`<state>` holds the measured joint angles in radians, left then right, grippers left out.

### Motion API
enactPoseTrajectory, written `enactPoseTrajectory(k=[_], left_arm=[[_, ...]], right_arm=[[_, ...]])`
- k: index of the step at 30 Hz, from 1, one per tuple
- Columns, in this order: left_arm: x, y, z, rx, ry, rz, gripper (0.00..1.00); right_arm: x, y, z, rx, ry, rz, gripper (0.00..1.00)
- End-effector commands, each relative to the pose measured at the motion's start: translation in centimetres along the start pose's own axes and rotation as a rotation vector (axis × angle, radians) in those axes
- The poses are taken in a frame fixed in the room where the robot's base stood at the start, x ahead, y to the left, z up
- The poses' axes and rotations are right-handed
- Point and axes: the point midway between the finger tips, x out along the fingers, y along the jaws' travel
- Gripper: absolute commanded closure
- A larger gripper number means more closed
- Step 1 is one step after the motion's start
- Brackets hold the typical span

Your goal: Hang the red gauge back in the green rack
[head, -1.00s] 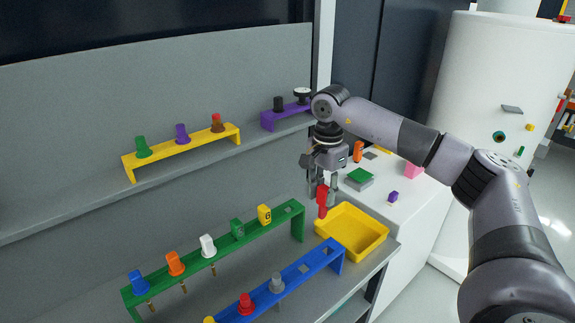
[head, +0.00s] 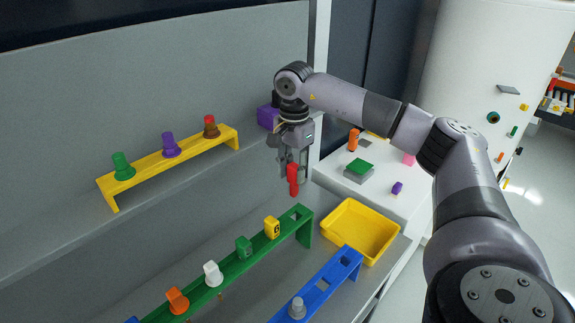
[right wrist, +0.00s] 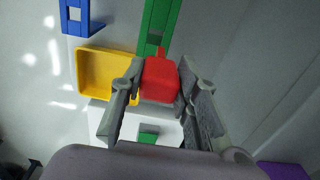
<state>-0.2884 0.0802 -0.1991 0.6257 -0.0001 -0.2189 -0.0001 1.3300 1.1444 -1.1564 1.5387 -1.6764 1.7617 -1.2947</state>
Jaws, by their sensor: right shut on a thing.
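My right gripper (head: 292,180) is shut on the red gauge (head: 293,175), a small red block hanging down from the fingers. The red gauge also shows between both fingers in the right wrist view (right wrist: 160,80). It is in the air above the far right end of the green rack (head: 256,258). The green rack holds several gauges, among them orange, white, green and yellow ones. Its square hole at the far right end (head: 295,216) is empty. In the right wrist view the green rack (right wrist: 160,22) lies beyond the red gauge. My left gripper is not in view.
A yellow tray (head: 387,248) stands right of the green rack. A yellow rack (head: 170,165) on the upper shelf and a purple rack (head: 266,117) stand behind.

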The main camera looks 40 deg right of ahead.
Motion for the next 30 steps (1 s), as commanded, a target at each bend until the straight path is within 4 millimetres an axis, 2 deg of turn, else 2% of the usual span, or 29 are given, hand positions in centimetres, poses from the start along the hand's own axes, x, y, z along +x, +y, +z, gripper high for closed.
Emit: enactPoseTrajectory(k=[10, 14, 22, 30], left_arm=[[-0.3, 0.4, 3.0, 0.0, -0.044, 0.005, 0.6], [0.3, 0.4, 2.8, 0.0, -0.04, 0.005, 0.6], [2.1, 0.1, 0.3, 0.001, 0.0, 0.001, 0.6], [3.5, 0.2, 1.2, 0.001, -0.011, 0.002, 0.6]], right_arm=[[0.0, 0.0, 0.1, 0.0, -0.001, 0.0, 0.99], [0.8, 0.0, 0.1, 0.0, -0.001, 0.0, 0.99], [3.2, 0.0, 0.1, 0.0, 0.0, 0.0, 0.99], [5.4, 0.0, 0.1, 0.0, 0.0, 0.0, 0.99]])
